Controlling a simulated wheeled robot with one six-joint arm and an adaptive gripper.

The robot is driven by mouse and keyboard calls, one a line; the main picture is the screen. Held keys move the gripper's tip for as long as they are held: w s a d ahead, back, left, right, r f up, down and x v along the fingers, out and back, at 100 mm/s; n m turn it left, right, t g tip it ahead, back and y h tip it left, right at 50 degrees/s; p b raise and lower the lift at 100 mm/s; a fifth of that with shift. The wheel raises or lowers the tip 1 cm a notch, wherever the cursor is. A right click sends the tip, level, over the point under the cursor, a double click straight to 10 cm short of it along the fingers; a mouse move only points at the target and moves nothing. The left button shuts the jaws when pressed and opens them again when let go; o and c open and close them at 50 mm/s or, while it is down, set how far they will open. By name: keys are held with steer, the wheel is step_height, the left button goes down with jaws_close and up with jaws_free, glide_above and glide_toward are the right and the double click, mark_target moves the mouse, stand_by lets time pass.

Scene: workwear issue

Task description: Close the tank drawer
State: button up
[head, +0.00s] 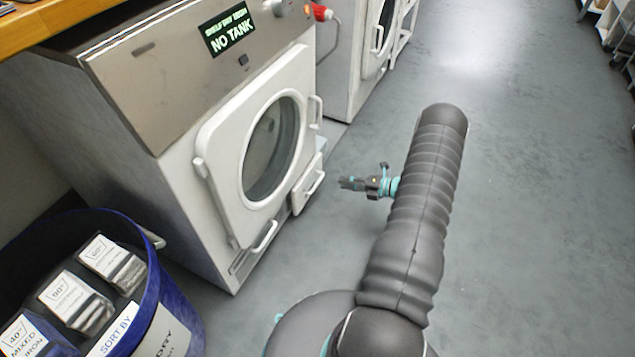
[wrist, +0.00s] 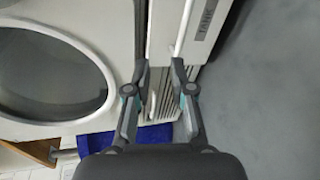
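The tank drawer (head: 299,197) is a small white front with a bar handle (head: 315,184), low at the right of a white dryer's door. It stands out from the dryer's front, with a pale side showing behind it. In the wrist view the drawer front (wrist: 207,52) bears a "TANK" label, and its handle (wrist: 183,28) lies just beyond the right fingertip. My gripper (head: 344,183) points at the drawer from the right, apart from it in the head view. In the wrist view my gripper (wrist: 159,72) is open, with nothing between its fingers.
The dryer (head: 180,190) has a round-window door (head: 225,200) and a display (head: 229,32) reading "NO TANK". A second white machine (head: 345,60) stands behind. A blue bin (head: 160,290) with sorted packs is at lower left. The grey floor to the right is clear.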

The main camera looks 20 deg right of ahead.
mark_target(318, 182)
step_height(318, 182, down, 4)
steer(key=d+m+t, duration=0.1)
steer(key=m, duration=0.2)
steer(key=shift+h, duration=0.4)
steer(key=x, duration=1.2)
steer(key=shift+a, duration=0.2)
jaws_close()
